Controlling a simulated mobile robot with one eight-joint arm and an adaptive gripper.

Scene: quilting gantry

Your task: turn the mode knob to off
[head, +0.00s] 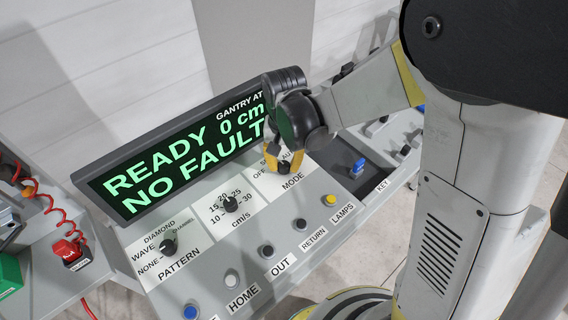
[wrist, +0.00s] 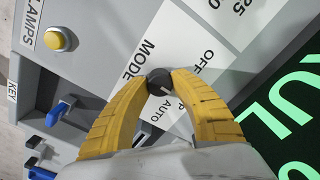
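The mode knob (wrist: 159,82) is a small black dial on a white panel marked MODE, with OFF, a partly covered middle label and AUTO around it. My gripper (wrist: 160,76) has its two yellow fingertips on either side of the knob, apparently touching it. A pale mark shows on the knob, but the fingers partly cover it and I cannot tell surely which label it points to. In the head view, my gripper (head: 284,164) reaches down to the MODE panel and hides most of the knob.
The display (head: 170,160) reads READY, 0 cm, NO FAULT and stands just behind the knob. A cm/s knob (head: 230,204) and a pattern knob (head: 167,246) sit to the left. A yellow lamps button (head: 330,200) and a blue key switch (head: 357,167) are nearby.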

